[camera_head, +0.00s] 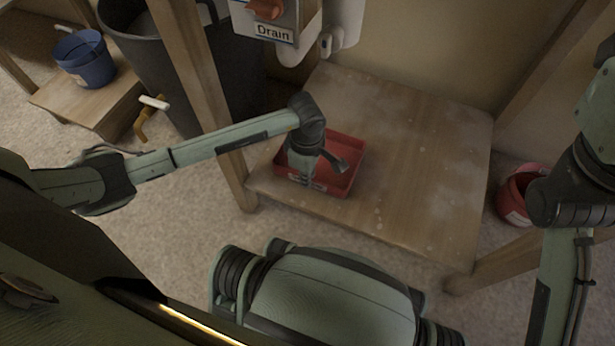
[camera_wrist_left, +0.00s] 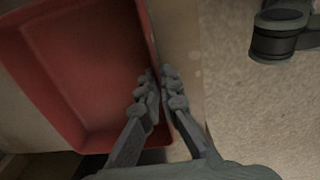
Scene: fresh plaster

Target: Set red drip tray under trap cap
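The red drip tray (camera_head: 347,152) lies flat on the low wooden platform (camera_head: 420,170), near its left front edge. It fills the left of the left wrist view (camera_wrist_left: 75,75). My left gripper (camera_head: 308,177) reaches down at the tray's near side. In the left wrist view its fingers (camera_wrist_left: 160,78) are close together with the tray's wall between them, one inside and one outside. The white trap fitting (camera_head: 325,43) hangs below the drain box, behind the tray; I cannot clearly tell its cap. My right gripper is outside the view; only that arm shows.
The box labelled Drain (camera_head: 275,30) hangs above the platform's back. Wooden posts (camera_head: 205,90) flank the platform. A red bucket (camera_head: 515,197) stands right. The platform's right half is clear.

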